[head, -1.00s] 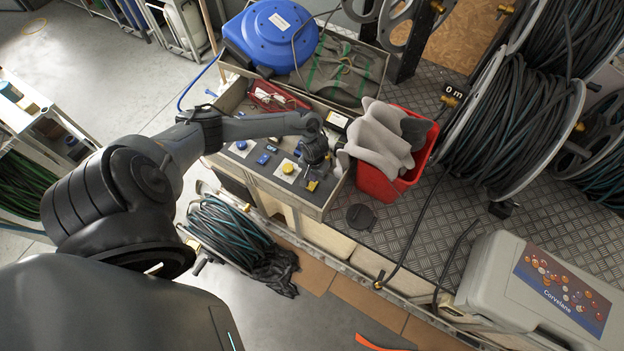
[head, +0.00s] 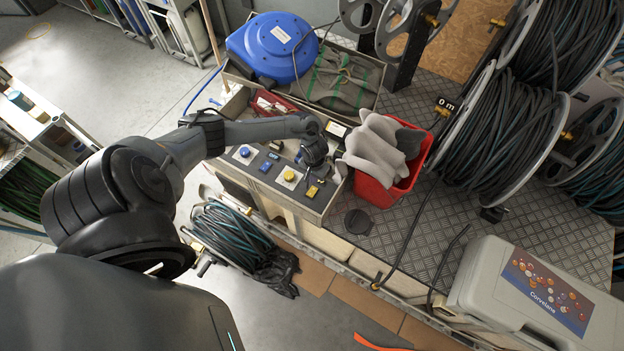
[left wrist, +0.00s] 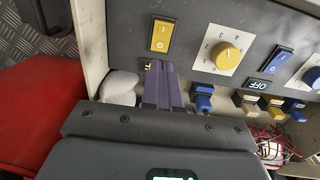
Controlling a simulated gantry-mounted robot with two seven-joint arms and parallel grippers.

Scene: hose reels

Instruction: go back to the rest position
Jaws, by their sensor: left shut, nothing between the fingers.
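My left gripper (head: 311,180) hangs over the control panel (head: 253,177) in the head view, with its arm reaching in from the left. In the left wrist view its fingers (left wrist: 163,84) are together, with nothing between them. Their tips lie just below a yellow rocker switch (left wrist: 161,35) in that picture and overlap a small label. I cannot tell whether they touch the panel. A yellow knob (left wrist: 227,56) and a blue rocker switch (left wrist: 278,60) are to the right of the fingers. My right gripper does not show.
A blue hose reel (head: 272,47) is behind the panel. Large black hose reels (head: 510,130) fill the right. A grey case (head: 520,290) sits front right. The metal plate between has free room.

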